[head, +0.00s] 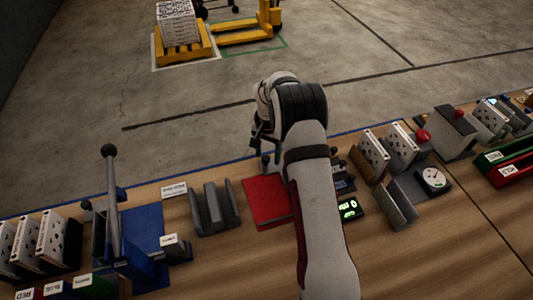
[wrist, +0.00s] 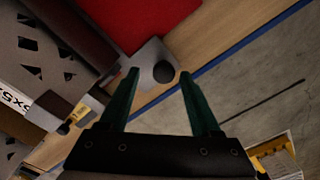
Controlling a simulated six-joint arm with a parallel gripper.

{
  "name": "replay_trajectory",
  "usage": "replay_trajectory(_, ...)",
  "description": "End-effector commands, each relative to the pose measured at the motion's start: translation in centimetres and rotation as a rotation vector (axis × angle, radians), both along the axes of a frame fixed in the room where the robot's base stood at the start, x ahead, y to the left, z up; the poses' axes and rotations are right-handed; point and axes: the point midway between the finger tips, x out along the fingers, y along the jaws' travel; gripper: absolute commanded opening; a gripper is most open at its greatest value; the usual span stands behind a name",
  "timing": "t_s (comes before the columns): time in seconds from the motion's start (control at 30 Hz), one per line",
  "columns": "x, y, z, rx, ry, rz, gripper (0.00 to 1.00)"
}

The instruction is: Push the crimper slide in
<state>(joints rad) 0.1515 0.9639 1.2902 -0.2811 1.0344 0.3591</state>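In the wrist view a round dark knob (wrist: 164,72) sits at the end of a grey metal piece (wrist: 146,58), which looks like the crimper slide. My gripper (wrist: 159,75) is open and empty, and its two green fingertips appear on either side of the knob. I cannot tell whether they touch it. A perforated filter panel (wrist: 38,48) lies beside a dark bar to the left. In the head view my gripper (head: 259,137) hangs near the table's far edge, and my arm hides much of the crimper area. How far the slide is in cannot be told.
A red mat (head: 267,203) lies left of my arm. A grey slotted holder (head: 214,209) and a blue press with a tall lever (head: 112,190) stand further left. A green display (head: 349,209), a dial (head: 433,179) and filter panels (head: 374,152) stand right.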

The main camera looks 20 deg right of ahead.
Motion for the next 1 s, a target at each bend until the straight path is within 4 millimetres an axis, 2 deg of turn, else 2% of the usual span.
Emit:
replay_trajectory(0.27,0.0,0.6,0.0,0.003,0.001,0.002,0.64)
replay_trajectory(0.37,0.0,2.2,0.0,0.003,0.001,0.004,0.64)
replay_trajectory(0.47,0.0,4.9,0.0,0.004,0.002,0.004,0.64)
replay_trajectory(1.0,0.1,5.0,15.1,0.004,-0.002,-0.001,0.64)
